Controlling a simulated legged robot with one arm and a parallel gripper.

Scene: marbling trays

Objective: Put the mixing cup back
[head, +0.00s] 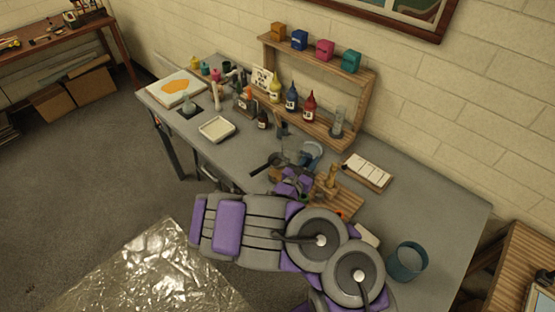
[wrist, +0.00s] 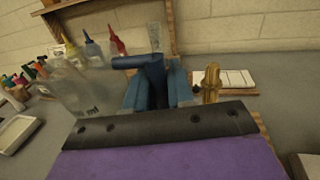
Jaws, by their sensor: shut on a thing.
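The mixing cup (wrist: 82,98) looks like a clear, see-through vessel with dark marks on its side, at the left of the wrist view. In the head view my gripper (head: 280,168) is over the middle of the grey workbench, beyond my purple and grey arm. It is shut on the cup, which is hard to make out there. The cup's base and the fingertips' contact are not clear.
A wooden rack (head: 330,132) with colored bottles stands behind. A white tray (head: 216,129) lies to the left. A bundle of wooden sticks (head: 332,176) and a white card board (head: 367,171) are to the right. A teal bucket (head: 407,262) stands at the right front. The back right of the bench is clear.

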